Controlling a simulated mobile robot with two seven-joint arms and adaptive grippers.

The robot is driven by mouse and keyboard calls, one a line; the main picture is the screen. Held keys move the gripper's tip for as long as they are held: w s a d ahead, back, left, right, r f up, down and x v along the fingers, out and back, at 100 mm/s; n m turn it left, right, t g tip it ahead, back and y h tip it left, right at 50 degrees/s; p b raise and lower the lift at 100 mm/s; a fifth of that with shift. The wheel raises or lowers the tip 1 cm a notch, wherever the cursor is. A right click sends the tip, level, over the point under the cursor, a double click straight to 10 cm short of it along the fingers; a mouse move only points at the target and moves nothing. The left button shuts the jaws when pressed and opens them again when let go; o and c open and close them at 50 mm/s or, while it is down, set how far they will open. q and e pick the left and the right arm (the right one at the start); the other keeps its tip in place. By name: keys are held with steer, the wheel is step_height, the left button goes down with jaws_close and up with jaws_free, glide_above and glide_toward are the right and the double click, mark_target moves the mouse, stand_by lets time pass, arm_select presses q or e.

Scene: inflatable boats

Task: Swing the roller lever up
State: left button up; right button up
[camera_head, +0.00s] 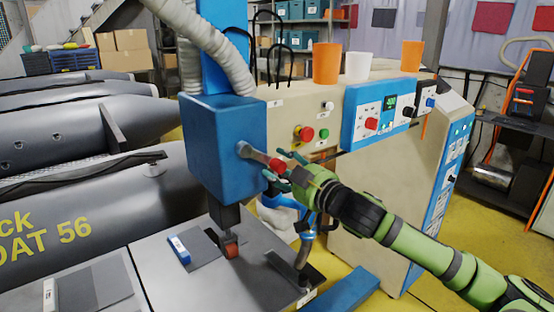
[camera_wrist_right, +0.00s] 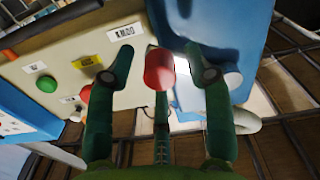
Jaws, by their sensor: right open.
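The roller lever (camera_head: 254,153) is a short grey arm on the side of the blue machine head (camera_head: 225,140). It ends in a red knob (camera_head: 277,164) and points right and slightly down. My green right gripper (camera_head: 283,168) is open at the knob. In the right wrist view, the red knob (camera_wrist_right: 159,70) lies between the spread dark green fingers of the gripper (camera_wrist_right: 160,62), with gaps on both sides. I cannot tell whether the finger lower in the middle touches it. Below the head, a small reddish roller (camera_head: 231,248) sits near the grey table (camera_head: 180,285). My left gripper is not in view.
Orange and white cups (camera_head: 327,62) stand on top. Grey inflatable boats (camera_head: 80,200) fill the left. A blue box-like item (camera_head: 179,250) lies on the table.

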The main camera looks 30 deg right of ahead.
steer(key=shift+w+p, duration=0.35)
steer(key=shift+w, duration=0.7)
steer(key=shift+c, duration=0.4)
jaws_close()
